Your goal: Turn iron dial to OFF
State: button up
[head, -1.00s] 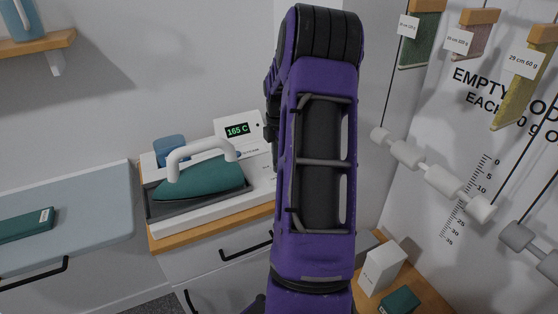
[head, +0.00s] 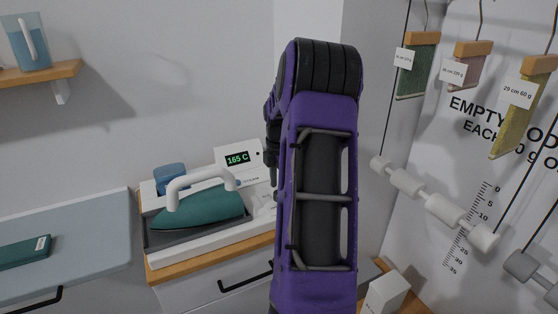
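A teal iron (head: 200,211) with a white handle (head: 200,180) rests in a grey tray on a white station. The station's display (head: 237,159) reads 165 C. Small white parts show to the right of the iron, partly behind my purple arm, and I cannot make out the dial or its setting. My gripper (head: 271,160) shows only as a dark part at the left edge of my arm, beside the display panel. Its fingers are too small and hidden to tell open from shut.
A blue container (head: 170,178) stands behind the iron. An ironing board (head: 65,225) with a teal box (head: 25,252) is at left. A shelf (head: 40,75) holds a blue jug (head: 28,42). At right are hanging swatches (head: 417,65), white rollers (head: 440,205) and a white box (head: 385,292).

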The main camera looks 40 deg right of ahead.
notch_tip(320, 180, up, 16)
dwell(0.3)
dwell(0.4)
